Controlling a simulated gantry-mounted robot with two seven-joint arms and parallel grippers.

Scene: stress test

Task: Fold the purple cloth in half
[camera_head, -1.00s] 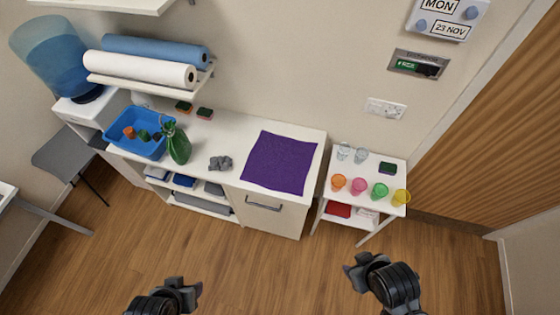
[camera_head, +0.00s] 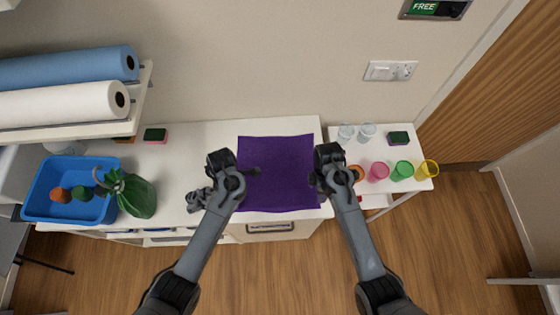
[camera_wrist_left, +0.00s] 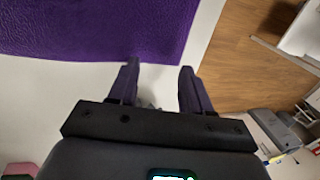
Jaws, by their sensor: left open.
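The purple cloth (camera_head: 277,170) lies flat and spread out on the white counter in the head view. It fills the upper left of the left wrist view (camera_wrist_left: 95,28). My left gripper (camera_head: 255,171) is over the cloth's left edge in the head view. In the left wrist view its fingers (camera_wrist_left: 160,82) are apart with nothing between them, and the cloth's edge lies just past the fingertips. My right gripper (camera_head: 315,181) is at the cloth's right edge. Its fingers are too small and dark to tell their opening or any contact.
A grey crumpled thing (camera_head: 199,199) lies left of the cloth, partly behind my left arm. A green bag-like item (camera_head: 137,196) and a blue tub (camera_head: 70,212) stand further left. Several cups, including a pink one (camera_head: 379,171), stand on the side table close to my right gripper.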

